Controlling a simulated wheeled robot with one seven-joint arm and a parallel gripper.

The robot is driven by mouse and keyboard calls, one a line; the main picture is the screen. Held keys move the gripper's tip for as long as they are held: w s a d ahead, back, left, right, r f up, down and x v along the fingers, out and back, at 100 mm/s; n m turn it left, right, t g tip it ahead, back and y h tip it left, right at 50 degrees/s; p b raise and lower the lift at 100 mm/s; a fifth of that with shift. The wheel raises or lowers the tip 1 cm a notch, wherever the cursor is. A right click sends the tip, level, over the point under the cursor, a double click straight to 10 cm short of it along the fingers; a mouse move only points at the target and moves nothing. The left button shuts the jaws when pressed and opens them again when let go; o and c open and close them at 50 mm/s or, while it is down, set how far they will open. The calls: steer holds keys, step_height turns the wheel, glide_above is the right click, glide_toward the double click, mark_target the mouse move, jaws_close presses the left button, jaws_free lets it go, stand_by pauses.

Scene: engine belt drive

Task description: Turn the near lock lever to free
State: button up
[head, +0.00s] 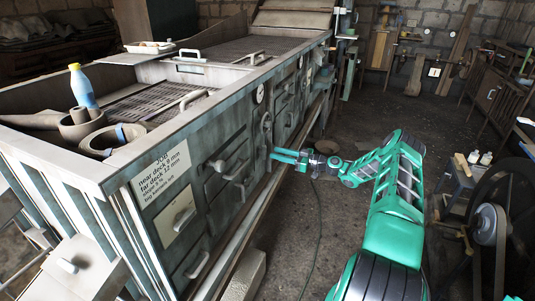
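A long grey-green machine (145,140) with open decks runs from the near left to the far middle. On its side wall is an upright fitting with a small lever-like part (267,124), just above and left of my gripper's tips. I cannot tell for sure whether this is the near lock lever. My gripper (274,155) is green and points left at the wall beside this fitting. Its fingers are small here, and I cannot tell whether they touch or hold anything. Several pale handles, one of them (184,217) low on the near panel, sit on the same wall.
A job sign (164,172) is on the near wall. A blue bottle (83,87) and grey rings (83,124) rest on the near deck. A large dark wheel (490,225) stands at the right. Open floor (300,220) lies between machine and arm, with a thin cable on it.

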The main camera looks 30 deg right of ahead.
mark_target(263, 152)
steer(key=x, duration=0.5)
steer(key=shift+w+a, duration=0.2)
